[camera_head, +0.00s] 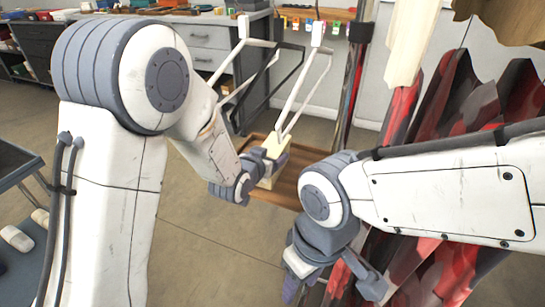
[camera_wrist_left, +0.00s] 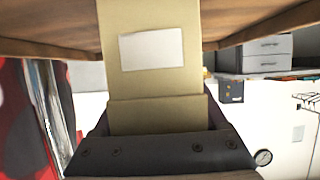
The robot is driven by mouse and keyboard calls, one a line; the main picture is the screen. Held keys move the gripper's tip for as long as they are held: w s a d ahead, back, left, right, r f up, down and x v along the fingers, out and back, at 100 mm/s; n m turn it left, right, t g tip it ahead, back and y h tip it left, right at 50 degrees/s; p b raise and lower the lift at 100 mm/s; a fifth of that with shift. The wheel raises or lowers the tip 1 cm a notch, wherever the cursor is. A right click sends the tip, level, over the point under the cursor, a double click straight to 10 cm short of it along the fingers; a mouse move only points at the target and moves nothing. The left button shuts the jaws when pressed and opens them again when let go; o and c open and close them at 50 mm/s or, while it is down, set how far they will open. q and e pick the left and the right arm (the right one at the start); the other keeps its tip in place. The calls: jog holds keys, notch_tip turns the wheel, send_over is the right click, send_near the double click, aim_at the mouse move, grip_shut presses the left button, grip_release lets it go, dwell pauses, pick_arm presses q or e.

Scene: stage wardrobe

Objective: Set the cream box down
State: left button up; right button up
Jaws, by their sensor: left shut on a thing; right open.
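The cream box (camera_head: 268,172) is in the jaws of my left gripper (camera_head: 272,160), near the middle of the head view. In the left wrist view the cream box (camera_wrist_left: 152,88) fills the middle and carries a blank white label. The box is at a brown wooden surface (camera_head: 285,190); the underside or edge of wood also shows in the wrist view (camera_wrist_left: 50,48). I cannot tell whether the box touches the wood. My right gripper (camera_head: 333,287) is open and empty, low in the head view, below and right of the box.
Red and black patterned garments (camera_head: 405,115) hang at the right. White and black upright frames (camera_head: 290,85) stand just behind the box. A workbench with drawers (camera_head: 208,40) is at the back. A dark cart (camera_head: 15,165) is at the left. The floor in front is clear.

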pick_arm(q)
jog(key=shift+d+f, duration=0.1)
jog(key=o, duration=1.4)
jog(key=shift+o, duration=0.2)
